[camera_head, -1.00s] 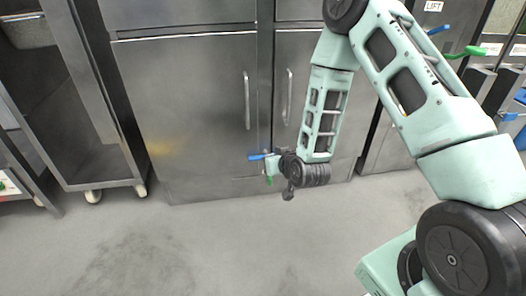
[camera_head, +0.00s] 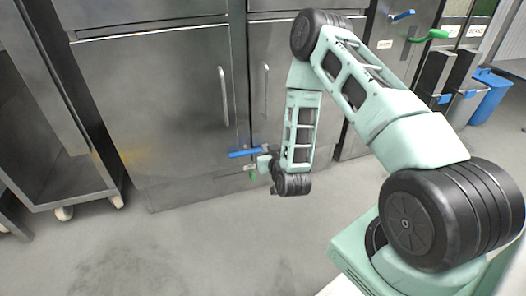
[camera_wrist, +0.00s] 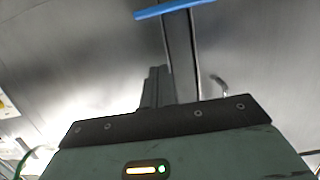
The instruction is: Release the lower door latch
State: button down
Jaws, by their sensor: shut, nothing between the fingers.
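A blue lever (camera_head: 245,153) sits low at the seam between two steel cabinet doors, with a small green piece (camera_head: 253,175) below it. I cannot tell for certain which of the two is the lower door latch. My gripper (camera_head: 264,163) is close to the lever's right end, partly hidden by my wrist. In the wrist view my gripper (camera_wrist: 155,72) is shut and empty, its fingertips below the lever in the picture. Contact is not clear.
Two upright door handles (camera_head: 223,96) stand above the lever. A wheeled steel rack (camera_head: 75,190) is at the left. At the upper right are another blue lever (camera_head: 402,15), a green lever (camera_head: 430,36) and blue bins (camera_head: 490,95). The floor before the cabinet is clear.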

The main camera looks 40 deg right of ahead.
aim_at(256, 145)
jog(key=b+x, duration=0.4)
jog(key=x, duration=0.4)
jog(key=shift+w+d+f, duration=0.15)
jog(key=shift+w+f, duration=0.1)
jog(key=shift+f, duration=0.05)
notch_tip(256, 145, down, 2)
jog(key=shift+w+f+b, duration=0.15)
jog(key=shift+f+b, duration=0.05)
jog(key=shift+b, duration=0.8)
jog(key=shift+f+b, duration=0.5)
jog(key=shift+f, duration=0.15)
